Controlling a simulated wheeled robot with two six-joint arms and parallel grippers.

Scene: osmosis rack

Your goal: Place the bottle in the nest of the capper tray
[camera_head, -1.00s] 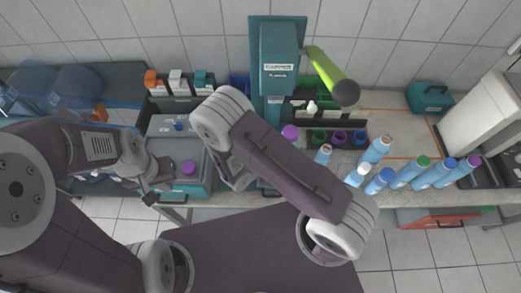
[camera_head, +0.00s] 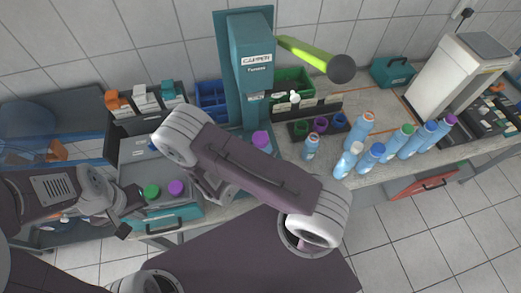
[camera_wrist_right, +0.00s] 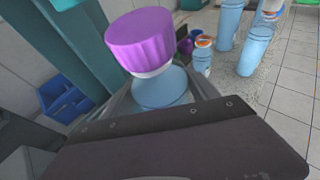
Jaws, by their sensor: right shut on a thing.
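A bottle with a ribbed purple cap (camera_wrist_right: 140,42) and a pale blue body (camera_wrist_right: 162,88) is held in my right gripper (camera_wrist_right: 160,108). Its cap also shows in the head view (camera_head: 261,139), just in front of the teal capper (camera_head: 252,75). My right arm hides most of the bottle, the gripper and the capper's base in the head view. I cannot make out the nest of the capper tray. My left gripper (camera_head: 128,212) looks open and empty, left of a green cap (camera_head: 151,191) and a purple cap (camera_head: 176,187).
Several blue bottles (camera_head: 372,155) stand on the bench at the right. Blue bins (camera_head: 212,101) and a green bin (camera_head: 293,84) flank the capper. A lime-green lever (camera_head: 308,57) juts out rightward.

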